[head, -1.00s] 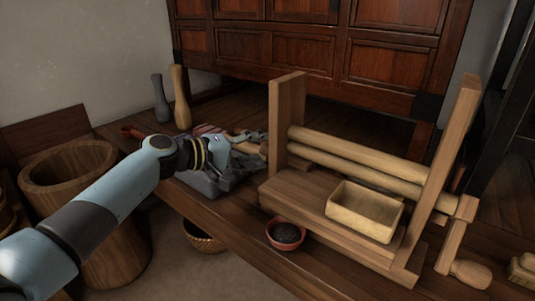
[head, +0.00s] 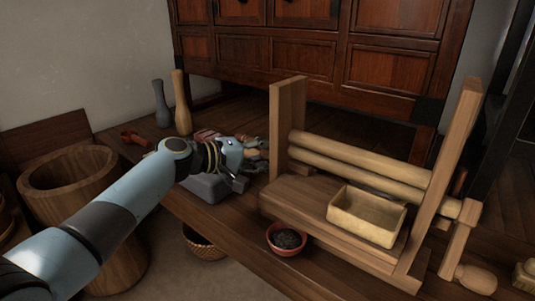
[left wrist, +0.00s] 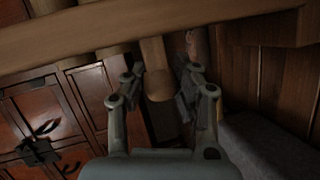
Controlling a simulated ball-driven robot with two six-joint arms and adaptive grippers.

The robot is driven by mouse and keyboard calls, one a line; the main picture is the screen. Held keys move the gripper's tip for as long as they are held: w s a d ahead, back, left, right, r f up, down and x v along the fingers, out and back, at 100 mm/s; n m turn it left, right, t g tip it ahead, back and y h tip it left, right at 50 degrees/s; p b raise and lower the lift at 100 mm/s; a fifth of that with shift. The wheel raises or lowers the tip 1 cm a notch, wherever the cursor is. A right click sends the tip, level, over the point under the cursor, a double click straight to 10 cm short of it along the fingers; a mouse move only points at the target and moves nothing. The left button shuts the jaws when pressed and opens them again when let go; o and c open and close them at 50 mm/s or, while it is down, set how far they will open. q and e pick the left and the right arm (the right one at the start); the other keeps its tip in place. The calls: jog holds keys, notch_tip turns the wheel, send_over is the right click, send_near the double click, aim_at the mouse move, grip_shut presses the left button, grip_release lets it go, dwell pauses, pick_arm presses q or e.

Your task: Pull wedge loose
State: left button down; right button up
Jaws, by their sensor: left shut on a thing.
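The wedge (left wrist: 158,83) is a pale wooden piece with a blunt end, seen between my fingers in the left wrist view. Its far end meets the broad wooden post that crosses the top of that view. How deep it sits there is hidden. My left gripper (head: 257,153) is at the outer left side of the roller frame's left post (head: 279,130). It is shut on the wedge, with one finger on each side of it in the left wrist view (left wrist: 158,78). My right gripper is in no view.
The frame has two rollers (head: 375,171) and a crank (head: 455,245) at right. A wooden box (head: 365,228) stands on its base. A red bowl (head: 286,250) is in front. A grey block (head: 205,190) lies below my gripper.

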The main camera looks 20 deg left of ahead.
pick_arm(q)
jog(key=shift+a+f, duration=0.1)
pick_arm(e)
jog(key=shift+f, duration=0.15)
pick_arm(q)
jog(key=a, duration=0.1)
jog(key=w+a+b, duration=0.1)
jog(key=a, duration=0.1)
jog(key=shift+w, duration=0.1)
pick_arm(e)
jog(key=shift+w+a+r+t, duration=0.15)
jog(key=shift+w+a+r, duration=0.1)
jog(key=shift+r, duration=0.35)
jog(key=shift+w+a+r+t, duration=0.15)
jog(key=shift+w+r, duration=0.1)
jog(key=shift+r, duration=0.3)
pick_arm(q)
jog(key=c, duration=1.4)
grip_release()
jog(key=shift+c, duration=0.2)
jog(key=o, duration=0.5)
jog(key=shift+a, duration=0.2)
jog(key=shift+c, duration=0.2)
jog(key=shift+d, duration=0.1)
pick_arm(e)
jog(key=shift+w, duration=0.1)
pick_arm(q)
jog(key=v, duration=1.2)
